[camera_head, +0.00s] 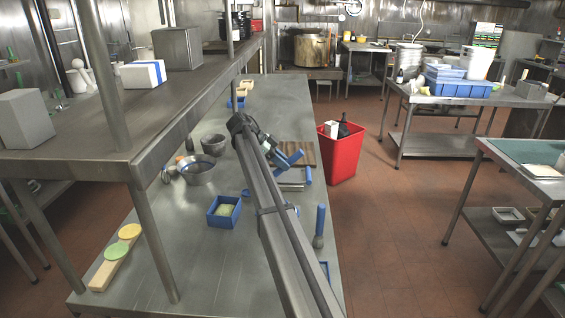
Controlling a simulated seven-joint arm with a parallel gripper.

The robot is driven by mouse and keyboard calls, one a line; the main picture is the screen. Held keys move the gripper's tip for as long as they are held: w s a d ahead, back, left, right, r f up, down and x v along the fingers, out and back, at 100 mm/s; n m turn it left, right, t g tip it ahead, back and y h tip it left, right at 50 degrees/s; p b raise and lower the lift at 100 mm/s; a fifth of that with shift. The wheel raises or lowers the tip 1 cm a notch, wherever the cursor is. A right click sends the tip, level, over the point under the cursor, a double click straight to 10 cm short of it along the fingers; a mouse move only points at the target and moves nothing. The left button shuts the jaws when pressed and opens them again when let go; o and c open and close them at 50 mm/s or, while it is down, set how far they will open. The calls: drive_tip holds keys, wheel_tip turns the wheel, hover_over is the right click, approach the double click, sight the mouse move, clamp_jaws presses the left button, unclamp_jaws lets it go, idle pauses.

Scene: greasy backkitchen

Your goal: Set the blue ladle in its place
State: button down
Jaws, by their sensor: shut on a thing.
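My gripper (274,150) is over the far half of the steel counter (190,262), small in view and partly hidden behind my own arm. It is shut on a blue piece, which looks like the blue ladle (291,158). The blue piece is tilted and sits just above or in front of a brown wooden board. The ladle's bowl cannot be made out.
A steel bowl (198,172), a grey pot (213,145) and a blue tub (224,211) stand left of my arm. The wooden board (302,152) lies beyond. A shelf (110,140) on posts overhangs the left. A red bin (340,155) stands on the floor at right.

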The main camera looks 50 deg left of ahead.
drive_tip(key=shift+f, duration=0.75)
drive_tip(key=shift+c, duration=2.4)
unclamp_jaws()
drive_tip(key=shift+s+a+r, duration=0.1)
drive_tip(key=shift+r, duration=0.05)
drive_tip(key=shift+v, duration=2.8)
